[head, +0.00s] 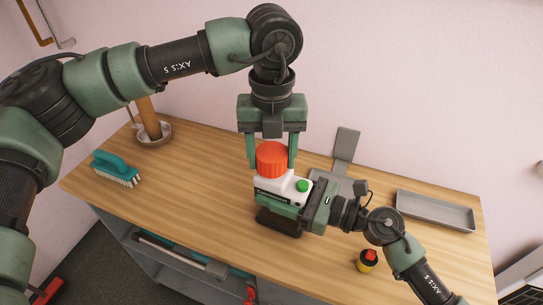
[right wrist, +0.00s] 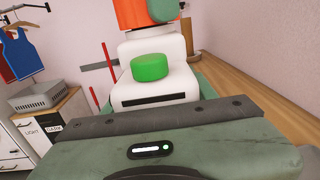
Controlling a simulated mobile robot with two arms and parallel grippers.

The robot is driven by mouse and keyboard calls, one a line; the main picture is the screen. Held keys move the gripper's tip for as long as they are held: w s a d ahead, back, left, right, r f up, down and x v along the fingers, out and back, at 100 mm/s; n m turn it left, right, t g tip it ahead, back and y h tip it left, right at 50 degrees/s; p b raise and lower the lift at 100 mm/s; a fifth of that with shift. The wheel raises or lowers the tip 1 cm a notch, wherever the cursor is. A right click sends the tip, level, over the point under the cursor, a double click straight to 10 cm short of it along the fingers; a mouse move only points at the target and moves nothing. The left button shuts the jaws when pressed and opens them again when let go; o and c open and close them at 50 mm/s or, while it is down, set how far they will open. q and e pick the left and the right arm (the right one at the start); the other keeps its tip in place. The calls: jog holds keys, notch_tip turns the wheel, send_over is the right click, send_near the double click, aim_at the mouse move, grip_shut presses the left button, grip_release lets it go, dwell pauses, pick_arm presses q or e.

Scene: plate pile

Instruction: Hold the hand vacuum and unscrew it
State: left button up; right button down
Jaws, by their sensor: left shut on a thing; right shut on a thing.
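The hand vacuum (head: 270,187) has a white body with a green button (head: 302,185) and an orange-red round cap (head: 272,158) on top. It stands upright over the front middle of the wooden table. My left gripper (head: 271,162) points down from above, with its fingers on both sides of the cap. My right gripper (head: 287,203) comes from the right and is shut on the white body below the cap. In the right wrist view the white body (right wrist: 152,50), green button (right wrist: 150,67) and orange cap (right wrist: 131,14) show close ahead. My right fingertips are largely hidden.
A dark block (head: 278,223) shows under the vacuum. A teal brush (head: 117,167) and a round dish (head: 153,136) are at the left. A grey tray (head: 436,210) lies at the right, and a small yellow-black thing with a red top (head: 367,260) at the front right. The table's left middle is clear.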

aim_at(272, 152)
pick_arm(q)
jog(key=shift+r, duration=0.8)
jog(key=shift+r, duration=0.1)
jog(key=shift+r, duration=1.9)
pick_arm(e)
jog(key=shift+c, duration=2)
grip_release()
jog(key=shift+d, duration=0.1)
